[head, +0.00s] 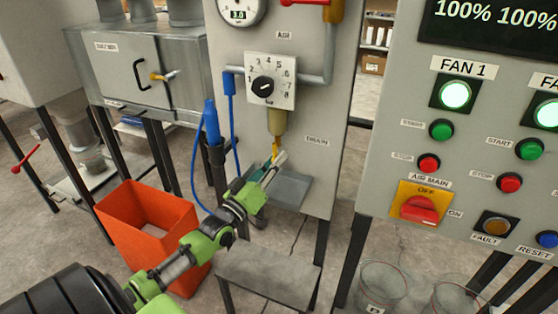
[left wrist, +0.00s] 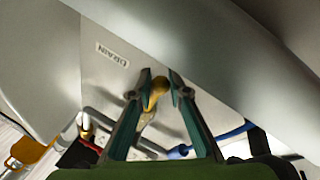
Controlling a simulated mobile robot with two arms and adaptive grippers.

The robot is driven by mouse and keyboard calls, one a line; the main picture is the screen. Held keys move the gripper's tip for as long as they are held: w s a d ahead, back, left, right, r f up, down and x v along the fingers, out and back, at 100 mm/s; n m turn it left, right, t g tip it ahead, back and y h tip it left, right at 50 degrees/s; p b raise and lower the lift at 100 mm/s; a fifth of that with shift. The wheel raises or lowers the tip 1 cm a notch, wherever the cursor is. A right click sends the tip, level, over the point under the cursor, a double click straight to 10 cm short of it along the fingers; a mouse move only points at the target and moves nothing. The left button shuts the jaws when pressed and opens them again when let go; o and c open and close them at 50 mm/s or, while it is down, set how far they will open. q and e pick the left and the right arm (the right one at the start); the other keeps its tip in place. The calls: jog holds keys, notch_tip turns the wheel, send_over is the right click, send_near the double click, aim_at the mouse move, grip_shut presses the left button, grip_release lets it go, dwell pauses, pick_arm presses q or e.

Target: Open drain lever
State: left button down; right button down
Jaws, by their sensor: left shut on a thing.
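The drain lever (head: 275,149) is small and yellow, below a brass drain fitting (head: 277,122) on the grey panel, left of the DRAIN label (head: 317,140). My left gripper (head: 273,163) reaches up to it from below and is shut on it. In the left wrist view, the teal fingers of my left gripper (left wrist: 160,80) stand on both sides of the yellow lever (left wrist: 154,97). The fingers hide part of the lever, and its exact angle is hard to tell. My right gripper is not in view.
An orange bin (head: 125,215) stands at the lower left. A grey stool (head: 270,270) stands below. A control panel (head: 385,120) rises on the right.

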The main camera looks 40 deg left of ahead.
pick_arm(q)
jog(key=shift+a+m, duration=0.2)
jog(key=shift+m, duration=0.1)
jog(key=c, duration=2.3)
grip_release()
jog(key=shift+o, duration=0.7)
jog(key=shift+s+a, duration=0.1)
jog(key=shift+a, duration=0.05)
jog(key=shift+s+f, duration=0.2)
jog(key=shift+s, duration=0.25)
jog(key=v, duration=1.1)
jog(key=shift+s+r, duration=0.1)
